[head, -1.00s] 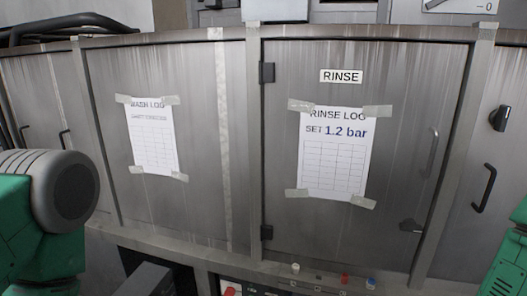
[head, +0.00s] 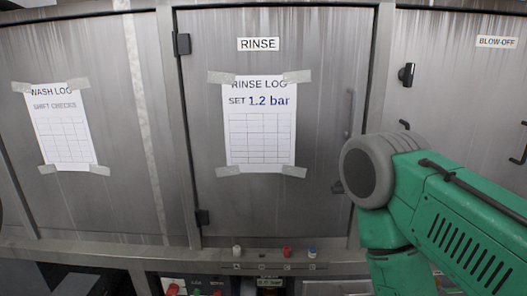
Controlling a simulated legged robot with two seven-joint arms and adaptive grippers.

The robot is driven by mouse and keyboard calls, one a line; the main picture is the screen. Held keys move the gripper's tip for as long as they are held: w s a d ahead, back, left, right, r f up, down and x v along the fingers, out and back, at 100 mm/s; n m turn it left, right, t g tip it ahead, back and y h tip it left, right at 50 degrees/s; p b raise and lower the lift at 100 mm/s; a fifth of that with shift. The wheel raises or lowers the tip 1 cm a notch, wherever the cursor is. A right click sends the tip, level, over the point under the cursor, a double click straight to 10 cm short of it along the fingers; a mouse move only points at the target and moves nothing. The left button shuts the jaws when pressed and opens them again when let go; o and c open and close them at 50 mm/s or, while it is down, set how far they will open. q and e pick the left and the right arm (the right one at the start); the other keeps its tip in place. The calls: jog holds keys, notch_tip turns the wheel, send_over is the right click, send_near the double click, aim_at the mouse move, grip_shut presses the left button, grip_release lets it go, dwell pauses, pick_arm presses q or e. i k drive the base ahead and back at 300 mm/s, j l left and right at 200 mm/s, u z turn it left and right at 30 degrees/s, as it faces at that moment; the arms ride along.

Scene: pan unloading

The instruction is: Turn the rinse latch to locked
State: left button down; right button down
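The rinse door (head: 300,210) is a streaked steel panel with a "RINSE" label (head: 258,44). A small dark latch (head: 337,188) sits low at the door's right edge. It is partly beside my green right arm and too small to tell whether it is locked. A grey vertical handle (head: 348,112) is above it. My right arm's green link and grey joint cover the area just right of the latch. Neither gripper's fingers show in the head view.
A taped "RINSE LOG" sheet (head: 263,125) reads "SET 1.2 bar". A wash log sheet (head: 64,128) hangs on the left door. A black knob (head: 407,74) is on the blow-off door at right. A ledge (head: 110,251) with small coloured buttons runs below the doors.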

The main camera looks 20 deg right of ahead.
aim_at(338, 189)
jog(key=z, duration=1.05)
